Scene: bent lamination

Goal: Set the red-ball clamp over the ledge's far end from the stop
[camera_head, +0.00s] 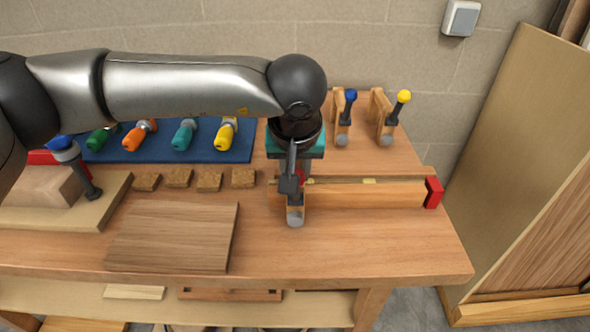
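The ledge (370,194) is a long wooden strip along the bench, with a red stop (433,192) at its right end. My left gripper (292,182) points down at the ledge's left end, away from the stop. My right gripper is out of view.
A blue-ball clamp (345,118) and a yellow-ball clamp (392,116) stand behind the ledge. A blue mat (105,152) with several coloured tools, small wood blocks (209,181) and a flat board (172,237) lie left. The bench's front right is clear.

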